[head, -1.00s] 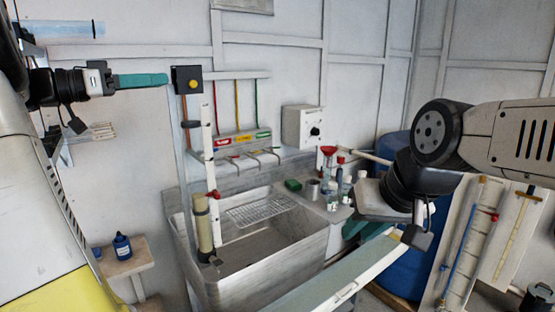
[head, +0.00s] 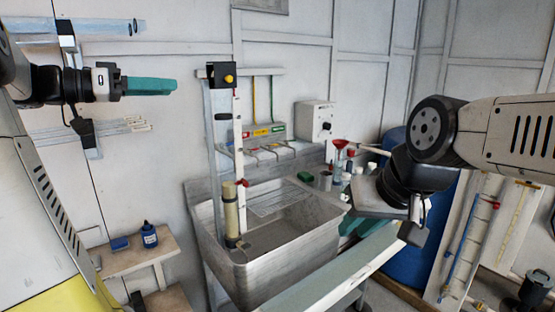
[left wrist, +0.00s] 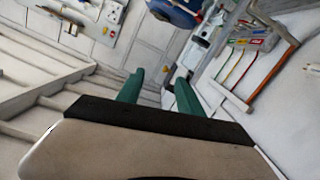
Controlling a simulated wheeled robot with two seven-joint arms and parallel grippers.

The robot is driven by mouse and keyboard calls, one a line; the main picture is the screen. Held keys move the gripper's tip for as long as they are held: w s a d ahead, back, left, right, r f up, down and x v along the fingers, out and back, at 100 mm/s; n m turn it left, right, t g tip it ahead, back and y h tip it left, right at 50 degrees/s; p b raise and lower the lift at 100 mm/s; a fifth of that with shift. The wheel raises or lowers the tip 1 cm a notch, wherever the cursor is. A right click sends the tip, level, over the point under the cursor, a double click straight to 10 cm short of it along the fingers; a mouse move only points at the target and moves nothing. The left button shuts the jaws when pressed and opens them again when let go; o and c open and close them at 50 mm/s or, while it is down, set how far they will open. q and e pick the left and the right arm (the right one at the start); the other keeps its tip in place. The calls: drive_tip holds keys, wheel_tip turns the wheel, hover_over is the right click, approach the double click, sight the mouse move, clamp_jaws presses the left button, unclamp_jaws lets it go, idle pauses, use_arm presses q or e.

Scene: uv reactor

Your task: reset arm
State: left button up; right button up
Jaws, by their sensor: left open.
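My left gripper (head: 172,87) is at the upper left of the head view, pointing right, with its teal fingers seen edge-on in front of the pale wall. In the left wrist view the left gripper (left wrist: 160,78) shows its two teal fingers apart, with nothing between them. My right arm comes in from the right edge, and its dark wrist and gripper body (head: 398,195) are in front of the blue barrel.
A metal sink (head: 285,250) stands in the middle below, with an upright frame (head: 215,140) at its left. A blue barrel (head: 432,250) is behind my right arm. A small shelf (head: 130,258) holds a blue bottle (head: 149,235). A white control box (head: 314,120) hangs on the wall.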

use_arm(q)
drive_tip(key=s+d+f+n+g+y, duration=0.6)
drive_tip(key=s+d+f, duration=0.7)
drive_tip(key=f, duration=0.4)
drive_tip(key=s+a+f+n+t+y, duration=0.1)
drive_tip(key=s+a+f+t+y, duration=0.1)
drive_tip(key=s+f+y, duration=0.2)
drive_tip(key=shift+s+f+t+y, duration=0.25)
drive_tip(key=shift+f+t+y, duration=0.05)
drive_tip(key=shift+f+y, duration=0.45)
